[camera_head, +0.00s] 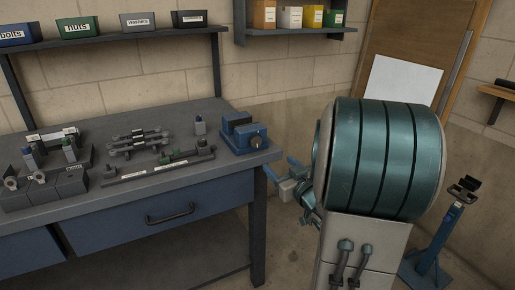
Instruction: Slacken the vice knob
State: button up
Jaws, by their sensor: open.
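The blue vice (236,132) stands on the right front corner of the grey workbench (215,171). Its dark round knob (257,141) is on the side facing front right. My gripper (279,166) is low, just off the bench's right edge, below and to the right of the vice. Its two blue fingers are apart with nothing seen between them. It does not touch the vice or the knob. The rest of my arm behind it is partly hidden by the large teal banded part in front.
Fixtures and tube parts (150,150) cover the bench's left and middle. Labelled bins (77,27) stand on the shelf above. A blue stand (438,235) is on the floor at right.

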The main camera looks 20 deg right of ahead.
aim_at(257, 143)
jog(key=w, duration=1.3)
jog(key=shift+w+a, duration=0.25)
jog(key=shift+w, duration=0.1)
jog(key=c, duration=1)
